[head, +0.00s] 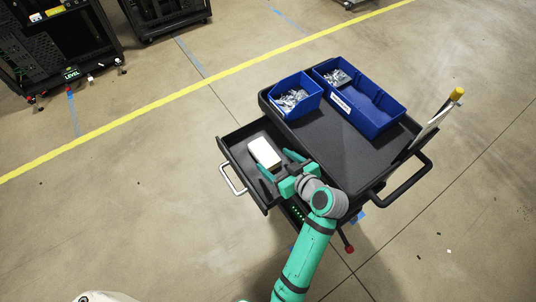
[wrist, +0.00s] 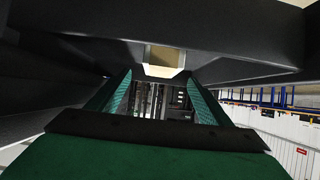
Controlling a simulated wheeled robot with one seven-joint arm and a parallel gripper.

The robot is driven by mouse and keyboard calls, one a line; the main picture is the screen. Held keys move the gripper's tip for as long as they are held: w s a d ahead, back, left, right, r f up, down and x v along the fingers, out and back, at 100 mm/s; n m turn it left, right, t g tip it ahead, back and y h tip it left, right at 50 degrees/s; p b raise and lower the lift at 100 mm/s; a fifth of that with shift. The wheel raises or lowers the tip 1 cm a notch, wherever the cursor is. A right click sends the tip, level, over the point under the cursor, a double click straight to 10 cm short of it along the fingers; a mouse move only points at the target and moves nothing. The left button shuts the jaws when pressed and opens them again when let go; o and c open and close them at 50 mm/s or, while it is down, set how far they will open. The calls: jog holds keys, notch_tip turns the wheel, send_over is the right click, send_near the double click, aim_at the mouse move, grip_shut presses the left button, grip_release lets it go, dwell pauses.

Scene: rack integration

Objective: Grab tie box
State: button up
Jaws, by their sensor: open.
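A white box (head: 264,153), which looks like the tie box, lies in the open drawer (head: 231,151) on the left side of a black cart. My gripper (head: 279,163) is at the drawer's right part, just right of and nearer than the box. Its two green fingers are spread and point toward the box, with nothing held between them. In the wrist view my gripper (wrist: 157,80) shows a finger on each side and an empty gap. A small pale patch shows beyond the gap; I cannot tell if it is the box.
The cart top (head: 345,158) carries a small blue bin (head: 308,105) and a long blue bin (head: 378,123) with metal parts. A black handle (head: 411,181) juts out at the right. Black racks (head: 58,50) stand at the back left. The floor left of the cart is clear.

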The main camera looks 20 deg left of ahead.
aim_at(265, 153)
jog(key=shift+x, duration=3.9)
jog(key=shift+s+a+r, duration=0.1)
jog(key=shift+c, duration=0.6)
jog(key=c, duration=1.1)
jog(key=shift+r, duration=0.1)
